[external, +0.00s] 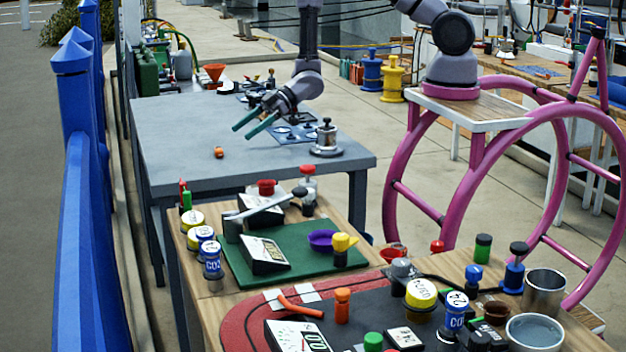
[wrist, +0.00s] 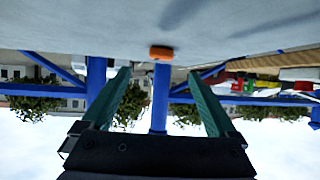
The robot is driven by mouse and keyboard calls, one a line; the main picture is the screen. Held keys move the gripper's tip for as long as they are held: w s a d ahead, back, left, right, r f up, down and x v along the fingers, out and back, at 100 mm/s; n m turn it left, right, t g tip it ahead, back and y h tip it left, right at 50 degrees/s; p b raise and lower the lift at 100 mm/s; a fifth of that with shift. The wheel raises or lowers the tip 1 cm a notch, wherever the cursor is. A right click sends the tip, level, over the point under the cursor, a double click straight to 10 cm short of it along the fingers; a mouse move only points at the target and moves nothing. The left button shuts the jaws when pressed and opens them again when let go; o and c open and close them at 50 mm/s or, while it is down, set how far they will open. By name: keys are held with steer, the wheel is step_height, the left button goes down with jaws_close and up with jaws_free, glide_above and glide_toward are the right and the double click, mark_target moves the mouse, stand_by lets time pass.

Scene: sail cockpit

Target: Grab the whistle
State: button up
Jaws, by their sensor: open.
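A small orange whistle (external: 218,152) lies on the grey table (external: 180,170), near the middle of its top. My gripper (external: 243,127) is open, with two green fingers pointing down and left. It is above the table, to the right of the whistle and apart from it. In the wrist view the whistle (wrist: 161,52) shows at the upper middle, beyond and between the two open green fingers (wrist: 157,100). Nothing is between the fingers.
A metal weight-like object with a knob (external: 326,138) stands on the table to the right. Flat blue pieces (external: 292,132) lie behind my gripper. Wooden tables in front hold a green mat (external: 300,262) and several bottles. The table's left part is clear.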

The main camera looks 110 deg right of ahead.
mark_target(226, 154)
steer(key=x, duration=0.8)
steer(key=shift+s, duration=0.1)
steer(key=c, duration=1.4)
